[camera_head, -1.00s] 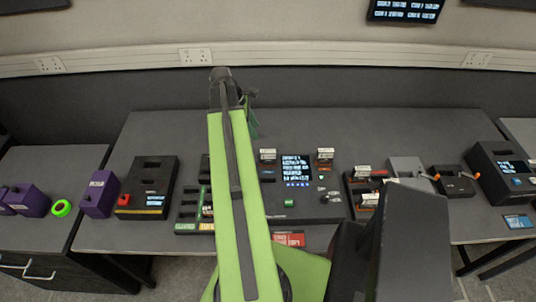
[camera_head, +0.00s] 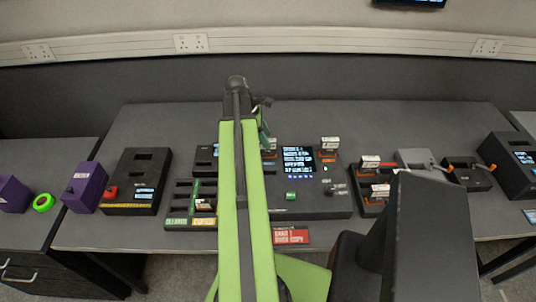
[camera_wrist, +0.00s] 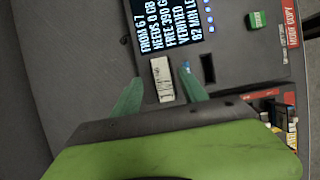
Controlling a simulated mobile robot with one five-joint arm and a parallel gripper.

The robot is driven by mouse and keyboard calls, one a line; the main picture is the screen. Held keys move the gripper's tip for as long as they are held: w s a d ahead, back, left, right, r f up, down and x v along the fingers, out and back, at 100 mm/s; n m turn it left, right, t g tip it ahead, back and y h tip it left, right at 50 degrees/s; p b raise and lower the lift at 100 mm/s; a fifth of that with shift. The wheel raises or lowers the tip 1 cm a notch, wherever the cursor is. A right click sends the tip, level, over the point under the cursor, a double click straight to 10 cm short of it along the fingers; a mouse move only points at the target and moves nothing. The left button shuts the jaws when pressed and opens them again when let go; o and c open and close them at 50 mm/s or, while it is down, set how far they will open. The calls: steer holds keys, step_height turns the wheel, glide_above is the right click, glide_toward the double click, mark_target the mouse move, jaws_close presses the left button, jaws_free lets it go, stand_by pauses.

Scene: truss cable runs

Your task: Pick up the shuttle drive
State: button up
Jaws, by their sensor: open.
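A small drive with a white label stands in the dark console (camera_head: 310,205), left of the console screen. It shows partly past my arm in the head view, and in the wrist view the drive (camera_wrist: 161,79) lies between my fingertips. Its print is too small to read, so I cannot tell if it is the shuttle drive. My gripper (camera_wrist: 160,88) is open, with one green finger on each side of the drive; I cannot tell if they touch it. In the head view my gripper (camera_head: 265,128) is partly hidden by my arm.
Another white-labelled drive (camera_head: 330,145) stands right of the screen. A rack (camera_head: 376,201) with several drives is further right. A tray (camera_head: 190,205) with green and yellow labels is left of my arm. A red card (camera_head: 292,236) lies at the front edge. The table's back is clear.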

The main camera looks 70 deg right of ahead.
mark_target(268, 151)
steer(key=b+x, duration=0.4)
steer(key=x, duration=0.1)
steer(key=shift+a+f+b, duration=0.2)
steer(key=shift+a+b, duration=0.05)
steer(key=shift+b, duration=0.1)
steer(key=shift+r, duration=0.2)
jaws_close()
